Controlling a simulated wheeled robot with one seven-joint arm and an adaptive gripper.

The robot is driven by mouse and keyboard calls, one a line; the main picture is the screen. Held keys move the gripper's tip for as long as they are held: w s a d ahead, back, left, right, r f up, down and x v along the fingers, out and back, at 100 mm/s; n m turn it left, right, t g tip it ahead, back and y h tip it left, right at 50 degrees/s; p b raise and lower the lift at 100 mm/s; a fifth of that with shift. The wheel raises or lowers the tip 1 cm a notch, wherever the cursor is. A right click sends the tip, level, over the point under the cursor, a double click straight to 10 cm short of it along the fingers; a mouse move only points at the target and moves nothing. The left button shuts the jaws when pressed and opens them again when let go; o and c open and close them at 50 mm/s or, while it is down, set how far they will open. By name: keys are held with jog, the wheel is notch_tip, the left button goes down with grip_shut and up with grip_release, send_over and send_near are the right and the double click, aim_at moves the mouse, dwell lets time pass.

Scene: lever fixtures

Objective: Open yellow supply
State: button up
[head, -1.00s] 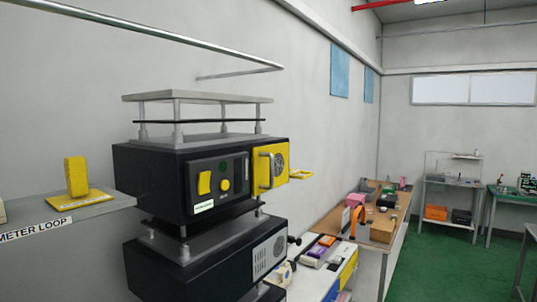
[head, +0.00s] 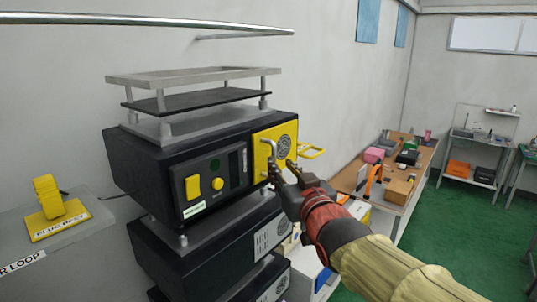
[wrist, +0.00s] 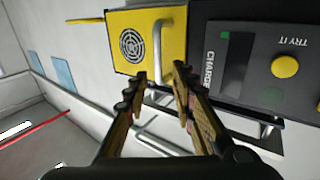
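The yellow supply front (head: 285,137) is a yellow panel with a round vent grille and a grey metal bar handle (head: 270,148). It sits at the right end of a black unit's face. My gripper (head: 278,174) is at the lower part of this handle in the head view. In the wrist view, the yellow panel (wrist: 122,42) is ahead with the handle (wrist: 157,48). My gripper (wrist: 160,77) is open, with one finger on each side of the handle's near end. I cannot tell whether either finger touches it.
Beside the panel, the black unit (head: 150,165) carries a yellow rocker (head: 193,187) and a round yellow button (head: 217,184). A yellow plug (head: 47,195) rests on a shelf at left. A cluttered workbench (head: 425,158) stands farther right.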

aim_at(274, 157)
jog(key=p+x, duration=0.1)
jog(key=x, duration=0.6)
jog(key=shift+w+f+p, duration=0.15)
jog(key=shift+w+p, duration=0.2)
jog(key=shift+w, duration=0.05)
jog(key=shift+c, duration=1.4)
jog(key=c, duration=0.4)
